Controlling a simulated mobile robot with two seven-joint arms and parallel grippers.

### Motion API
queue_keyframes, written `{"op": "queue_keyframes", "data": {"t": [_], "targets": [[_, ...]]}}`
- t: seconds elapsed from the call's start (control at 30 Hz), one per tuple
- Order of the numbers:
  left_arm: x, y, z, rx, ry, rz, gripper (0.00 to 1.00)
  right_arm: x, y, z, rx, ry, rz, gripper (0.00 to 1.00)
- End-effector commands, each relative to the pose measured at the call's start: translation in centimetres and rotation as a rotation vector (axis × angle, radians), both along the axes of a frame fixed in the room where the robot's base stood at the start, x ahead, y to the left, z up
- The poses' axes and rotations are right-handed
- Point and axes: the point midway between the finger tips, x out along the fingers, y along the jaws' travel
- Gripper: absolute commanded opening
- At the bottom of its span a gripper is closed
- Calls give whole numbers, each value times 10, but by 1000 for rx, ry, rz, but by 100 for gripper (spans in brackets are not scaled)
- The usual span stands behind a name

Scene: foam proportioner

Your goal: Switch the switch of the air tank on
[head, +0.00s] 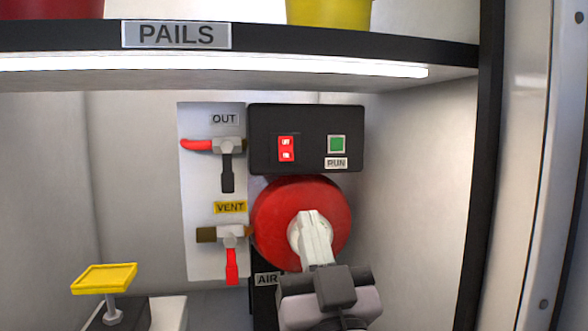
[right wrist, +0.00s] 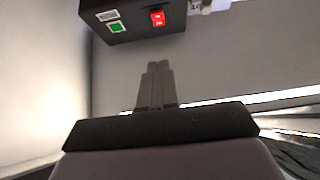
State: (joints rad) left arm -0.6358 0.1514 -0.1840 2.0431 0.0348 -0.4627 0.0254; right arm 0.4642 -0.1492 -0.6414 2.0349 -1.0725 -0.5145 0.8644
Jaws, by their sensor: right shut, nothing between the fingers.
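The black control box (head: 306,122) is on the back wall, above the round red air tank (head: 270,210). In the right wrist view the red switch (right wrist: 157,18) and green button (right wrist: 117,27) show at the top. My right gripper (head: 308,214) is shut and empty, in front of the red tank and below the box in the head view. It also shows in the right wrist view (right wrist: 158,66), apart from the switch. My left gripper is not in view.
A white panel left of the box holds an OUT valve (head: 228,148) and a VENT valve (head: 230,236) with red handles. An AIR label (head: 267,279) sits below the tank. A PAILS shelf (head: 300,53) overhangs above. A yellow pedal-like plate (head: 104,278) is at lower left.

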Motion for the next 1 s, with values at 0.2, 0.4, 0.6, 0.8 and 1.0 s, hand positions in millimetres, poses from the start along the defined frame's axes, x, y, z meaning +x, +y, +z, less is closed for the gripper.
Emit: {"op": "queue_keyframes", "data": {"t": [0.2, 0.4, 0.6, 0.8, 1.0], "targets": [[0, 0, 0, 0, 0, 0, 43, 0, 0, 0, 0, 0, 0, 0], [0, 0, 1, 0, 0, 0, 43, 2, 1, 3, -1, -1, -1, 0], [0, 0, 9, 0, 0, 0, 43, 19, 4, 18, -2, -2, -2, 0], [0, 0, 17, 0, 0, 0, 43, 46, 9, 40, -3, -3, -1, 0], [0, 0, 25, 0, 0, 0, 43, 73, 14, 61, -3, -3, -2, 0]]}}
